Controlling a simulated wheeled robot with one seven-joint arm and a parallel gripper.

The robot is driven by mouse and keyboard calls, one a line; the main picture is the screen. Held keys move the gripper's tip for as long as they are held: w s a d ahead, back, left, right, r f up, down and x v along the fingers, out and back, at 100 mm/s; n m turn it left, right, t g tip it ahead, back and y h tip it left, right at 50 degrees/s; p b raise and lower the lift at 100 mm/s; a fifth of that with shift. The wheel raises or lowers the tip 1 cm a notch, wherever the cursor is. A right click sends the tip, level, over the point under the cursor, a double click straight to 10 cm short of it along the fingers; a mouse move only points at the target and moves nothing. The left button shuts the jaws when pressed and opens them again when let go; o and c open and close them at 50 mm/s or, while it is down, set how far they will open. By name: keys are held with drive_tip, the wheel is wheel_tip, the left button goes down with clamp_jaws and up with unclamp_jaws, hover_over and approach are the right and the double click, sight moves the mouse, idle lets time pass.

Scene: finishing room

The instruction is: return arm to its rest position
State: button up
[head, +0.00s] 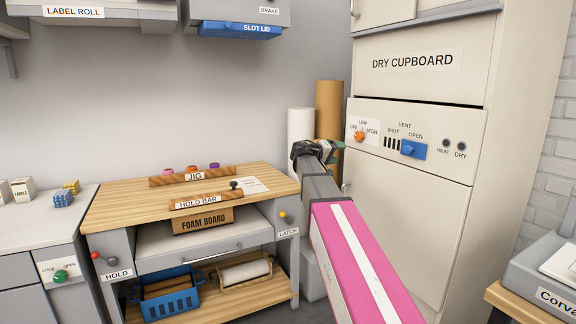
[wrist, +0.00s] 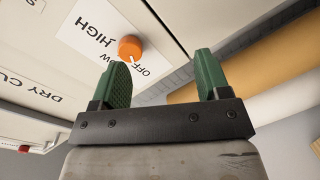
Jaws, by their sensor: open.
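My arm, with a pink and white link, reaches up from the bottom right of the head view toward the dry cupboard (head: 415,205). My gripper (head: 330,150) is in front of the cupboard's left edge, near the orange knob (head: 360,136). In the wrist view the two green fingers of my gripper (wrist: 160,62) stand wide apart with nothing held between them. The orange knob (wrist: 130,47) shows just beyond the left finger, outside the grip.
A blue vent slider (head: 413,150) is right of the knob. A brown roll (head: 328,100) and a white roll (head: 300,130) stand behind my gripper. A wooden workbench (head: 110,208) is at left, with a jig (head: 215,176) on it. A grey machine (head: 545,270) stands at lower right.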

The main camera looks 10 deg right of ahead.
drive_tip(key=s+a+f+n+g+y, duration=0.1)
drive_tip(key=s+a+f+y, duration=0.2)
drive_tip(key=f, duration=0.7)
drive_tip(key=s+f+g+y, duration=0.1)
drive_tip(key=s+f+y, duration=0.1)
drive_tip(key=s+f, duration=0.6)
drive_tip(key=s+a+f+n+g+y, duration=0.1)
drive_tip(key=s+a+f+y, duration=0.15)
drive_tip(key=f, duration=0.95)
drive_tip(key=s+a+f+g+y, duration=0.1)
drive_tip(key=s+a+f+y, duration=0.3)
drive_tip(key=s+f, duration=0.3)
drive_tip(key=s+a+f+g+y, duration=0.2)
drive_tip(key=s+a+f+y, duration=0.2)
drive_tip(key=s+f, duration=0.4)
drive_tip(key=shift+s+a+f+m, duration=0.2)
drive_tip(key=shift+s+f+m, duration=0.1)
drive_tip(key=shift+s, duration=0.15)
